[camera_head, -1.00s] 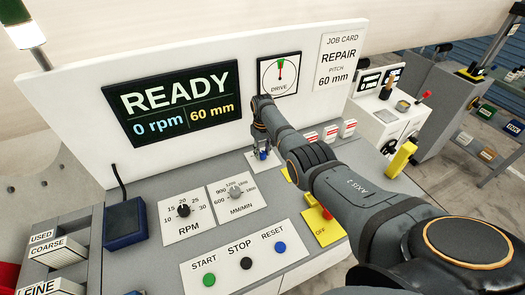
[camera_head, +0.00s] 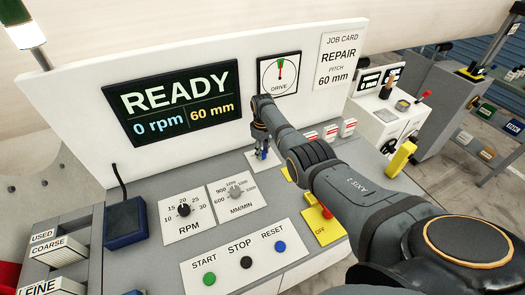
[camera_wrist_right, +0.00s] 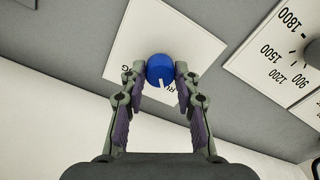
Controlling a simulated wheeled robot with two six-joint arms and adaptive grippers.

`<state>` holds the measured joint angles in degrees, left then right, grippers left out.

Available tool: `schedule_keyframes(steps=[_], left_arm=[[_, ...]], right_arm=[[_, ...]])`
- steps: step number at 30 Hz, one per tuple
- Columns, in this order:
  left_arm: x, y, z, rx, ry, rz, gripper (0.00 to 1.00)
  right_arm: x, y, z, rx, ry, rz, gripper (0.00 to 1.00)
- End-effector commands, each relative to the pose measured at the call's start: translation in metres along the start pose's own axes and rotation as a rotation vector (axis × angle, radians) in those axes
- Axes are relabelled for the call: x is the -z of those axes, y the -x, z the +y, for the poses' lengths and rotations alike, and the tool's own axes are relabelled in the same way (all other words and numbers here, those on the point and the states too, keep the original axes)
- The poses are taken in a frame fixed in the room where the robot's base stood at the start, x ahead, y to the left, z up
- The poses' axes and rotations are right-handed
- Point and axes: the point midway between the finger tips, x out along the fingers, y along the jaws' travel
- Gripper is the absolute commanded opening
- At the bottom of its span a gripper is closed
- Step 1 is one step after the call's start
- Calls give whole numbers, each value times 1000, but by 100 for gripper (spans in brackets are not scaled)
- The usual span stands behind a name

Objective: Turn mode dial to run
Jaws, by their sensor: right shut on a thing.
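The mode dial (camera_wrist_right: 159,69) is a round blue knob with a white pointer mark, on a white label plate (camera_wrist_right: 133,42). In the right wrist view the pointer faces down and slightly right, near lettering that starts "RU"; lettering ending in "G" lies at the left. Both words are partly hidden by the fingers. My right gripper (camera_head: 261,155) points down at the panel, with its fingertips shut on opposite sides of the dial. In the head view the fingers hide most of the dial. My left gripper is not in view.
The screen (camera_head: 170,103) reads READY, 0 rpm, 60 mm. The RPM dial (camera_head: 184,209) and MM/MIN dial (camera_head: 235,192) stand left of the gripper. START (camera_head: 209,278), STOP (camera_head: 246,262) and RESET (camera_head: 279,246) buttons are nearer. A yellow OFF plate (camera_head: 325,232) lies beneath my right arm.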

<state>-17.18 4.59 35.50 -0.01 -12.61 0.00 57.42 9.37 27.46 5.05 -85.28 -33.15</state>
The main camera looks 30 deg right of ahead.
Motion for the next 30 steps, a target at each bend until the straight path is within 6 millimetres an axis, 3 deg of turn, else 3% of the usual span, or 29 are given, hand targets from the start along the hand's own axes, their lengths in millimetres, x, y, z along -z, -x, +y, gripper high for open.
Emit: schedule_keyframes(steps=[6,7,12,23,26,30], left_arm=[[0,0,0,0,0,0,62],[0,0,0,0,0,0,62],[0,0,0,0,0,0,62],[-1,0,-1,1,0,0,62],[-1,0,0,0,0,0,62],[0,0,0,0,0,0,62]], right_arm=[[1,1,0,-2,1,4,0],[1,1,0,-2,1,4,34],[1,1,0,-1,0,2,54],[1,6,1,-2,-1,2,54],[1,21,1,-3,-1,5,54],[1,57,1,-4,-1,5,54]])
